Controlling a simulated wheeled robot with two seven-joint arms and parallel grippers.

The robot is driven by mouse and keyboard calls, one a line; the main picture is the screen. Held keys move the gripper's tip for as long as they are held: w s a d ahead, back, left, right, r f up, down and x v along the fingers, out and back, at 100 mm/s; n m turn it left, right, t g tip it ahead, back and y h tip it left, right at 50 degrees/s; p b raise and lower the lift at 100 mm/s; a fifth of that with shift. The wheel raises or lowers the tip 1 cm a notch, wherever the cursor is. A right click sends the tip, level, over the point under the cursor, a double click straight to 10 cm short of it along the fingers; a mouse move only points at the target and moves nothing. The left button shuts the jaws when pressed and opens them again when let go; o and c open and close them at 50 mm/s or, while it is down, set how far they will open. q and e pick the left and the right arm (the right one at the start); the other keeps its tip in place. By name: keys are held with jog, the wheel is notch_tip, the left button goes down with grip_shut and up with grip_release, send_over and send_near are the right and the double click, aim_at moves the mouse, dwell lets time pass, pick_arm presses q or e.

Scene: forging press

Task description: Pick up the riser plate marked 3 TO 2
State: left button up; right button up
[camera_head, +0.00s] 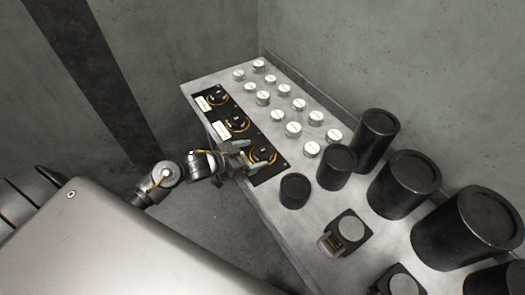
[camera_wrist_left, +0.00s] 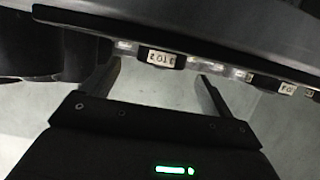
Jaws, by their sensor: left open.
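Several round black plates with yellow rings lie in a row on dark panels along the table's left edge. The nearest one (camera_head: 262,155) is just right of my left gripper (camera_head: 240,155). My left gripper is open, with its fingers pointing at that plate and apart from each other. In the left wrist view a black block with a white label (camera_wrist_left: 157,58) appears between and beyond the open fingertips (camera_wrist_left: 155,78). Its label looks upside down, with a 2 and a 3, but is too small to read surely. Another labelled block (camera_wrist_left: 272,83) is to the right. My right gripper is out of view.
The grey table (camera_head: 325,205) holds several small silver discs (camera_head: 293,129) behind the plates. Black cylinders (camera_head: 336,167) of several sizes stand to the right, with a short one (camera_head: 295,190) close to the nearest plate. A small black device (camera_head: 346,232) sits near the front edge.

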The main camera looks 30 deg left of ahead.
aim_at(260, 152)
pick_arm(q)
jog(key=x, duration=0.3)
jog(key=shift+w+d+f, duration=0.1)
jog(key=shift+w, duration=0.05)
jog(key=shift+c, duration=0.2)
jog(key=c, duration=1.4)
